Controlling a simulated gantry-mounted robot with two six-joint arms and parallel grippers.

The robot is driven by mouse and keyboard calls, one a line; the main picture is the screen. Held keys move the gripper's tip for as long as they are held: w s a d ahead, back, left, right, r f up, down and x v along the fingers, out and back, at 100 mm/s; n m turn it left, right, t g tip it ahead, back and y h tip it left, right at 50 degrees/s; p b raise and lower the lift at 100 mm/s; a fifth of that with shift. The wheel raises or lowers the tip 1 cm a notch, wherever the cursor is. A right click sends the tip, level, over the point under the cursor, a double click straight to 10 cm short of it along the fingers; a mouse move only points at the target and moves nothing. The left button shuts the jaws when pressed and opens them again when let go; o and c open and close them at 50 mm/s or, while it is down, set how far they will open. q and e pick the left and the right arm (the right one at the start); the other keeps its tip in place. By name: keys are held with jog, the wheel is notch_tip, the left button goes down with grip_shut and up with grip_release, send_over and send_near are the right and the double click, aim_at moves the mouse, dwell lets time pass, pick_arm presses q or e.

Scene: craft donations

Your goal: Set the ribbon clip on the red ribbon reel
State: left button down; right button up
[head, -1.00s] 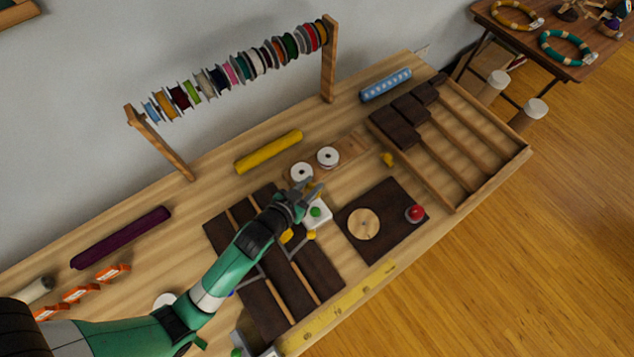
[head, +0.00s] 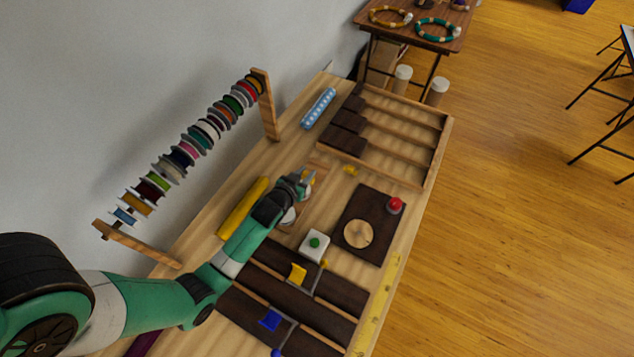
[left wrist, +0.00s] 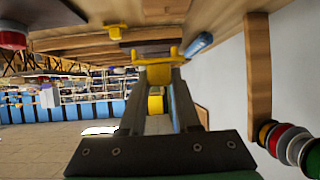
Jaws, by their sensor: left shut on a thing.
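My left gripper (head: 303,184) is shut on a yellow ribbon clip, held above the back part of the workbench. In the left wrist view the clip (left wrist: 158,75) sits between the fingertips, its prongs pointing up in the picture. Ribbon reels hang on a wooden rack along the wall. A red reel (head: 249,87) is near the rack's far end, well apart from my gripper; it also shows in the left wrist view (left wrist: 274,139). Another reddish reel (head: 226,113) hangs lower on the rack. My right gripper is in neither view.
A yellow roll (head: 243,207) lies between rack and arm. A second yellow clip (head: 350,169) lies on the bench. A dark board (head: 370,222) carries a red knob (head: 395,205). A slotted wooden tray (head: 425,180) fills the far end. Rack posts (head: 267,117) stand up as obstacles.

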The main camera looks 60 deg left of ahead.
pick_arm(q)
jog(key=shift+a+r, duration=0.1)
jog(key=shift+a, duration=0.1)
jog(key=shift+s+a, duration=0.15)
jog(key=shift+s, duration=0.1)
notch_tip(320, 180, down, 9)
jog(key=b, duration=0.8)
jog(key=shift+r, duration=0.15)
jog(key=c, duration=0.5)
grip_release()
jog(key=shift+c, duration=0.2)
